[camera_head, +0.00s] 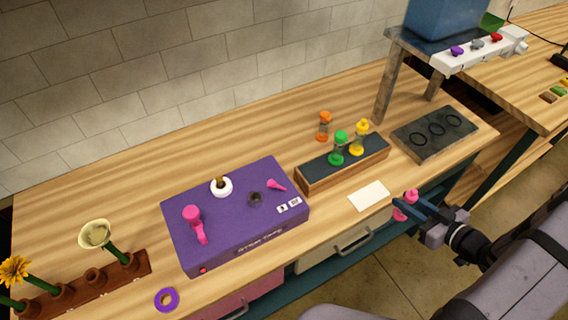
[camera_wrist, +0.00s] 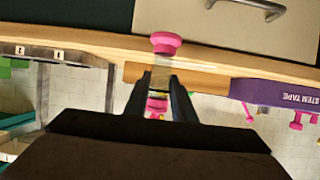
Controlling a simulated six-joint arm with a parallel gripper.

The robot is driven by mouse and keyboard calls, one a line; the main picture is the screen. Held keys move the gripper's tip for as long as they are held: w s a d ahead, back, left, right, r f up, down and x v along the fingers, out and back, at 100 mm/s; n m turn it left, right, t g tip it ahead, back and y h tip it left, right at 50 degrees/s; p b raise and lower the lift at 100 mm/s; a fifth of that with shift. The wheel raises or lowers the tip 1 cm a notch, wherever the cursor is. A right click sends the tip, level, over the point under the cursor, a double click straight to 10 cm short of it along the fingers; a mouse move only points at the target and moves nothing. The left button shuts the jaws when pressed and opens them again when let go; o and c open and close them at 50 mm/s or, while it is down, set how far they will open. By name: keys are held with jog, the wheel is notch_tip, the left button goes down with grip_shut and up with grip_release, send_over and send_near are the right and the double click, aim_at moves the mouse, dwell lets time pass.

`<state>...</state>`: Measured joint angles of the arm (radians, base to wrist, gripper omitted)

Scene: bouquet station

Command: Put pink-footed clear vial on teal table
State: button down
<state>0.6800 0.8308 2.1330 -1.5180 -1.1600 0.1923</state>
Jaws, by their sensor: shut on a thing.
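My gripper (camera_head: 408,207) is shut on the pink-footed clear vial (camera_head: 411,195), held in front of the workbench's front edge, beyond the white card. In the wrist view my gripper (camera_wrist: 160,92) has its dark fingers around the clear middle. One pink end (camera_wrist: 165,42) sticks out past the fingertips, and another pink part shows between the fingers. The workbench (camera_head: 330,225) has a wood top and a dark teal frame. A second wood-topped table (camera_head: 530,95) with teal legs stands at the right. I cannot tell which is the teal table.
A wooden rack (camera_head: 345,165) holds green and yellow vials; an orange vial (camera_head: 323,126) stands behind it. A dark ringed tray (camera_head: 435,133) lies to the right. A purple stem tape box (camera_head: 235,215) and flower rack (camera_head: 75,292) are left. A blue bin (camera_head: 445,15) sits on a raised stand.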

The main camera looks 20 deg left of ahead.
jog(key=w+r+m+t+h+p, duration=0.4)
jog(key=w+r+m+h+p, duration=0.15)
jog(key=w+r, duration=1.45)
jog(key=w+a+h+b, duration=0.1)
jog(key=w+a+b, duration=0.3)
jog(key=a, duration=1.4)
jog(key=s+a+f+y+b, duration=0.1)
jog(key=s+a, duration=0.3)
jog(key=a, duration=0.6)
jog(key=s+a+f+n+g+b, duration=0.1)
jog(key=s+a, duration=0.3)
jog(key=a, duration=0.6)
jog(key=s+a+f+y+b, duration=0.1)
jog(key=s+a, duration=0.3)
jog(key=a, duration=0.7)
jog(key=s+a+f+n+g+y+b, duration=0.1)
jog(key=s+a+f, duration=0.1)
jog(key=s+a, duration=0.8)
jog(key=s+a+f+n+y+b, duration=0.2)
jog(key=s+a, duration=0.8)
jog(key=s, duration=0.6)
jog(key=shift+f+g, duration=0.3)
jog(key=shift+g, duration=0.1)
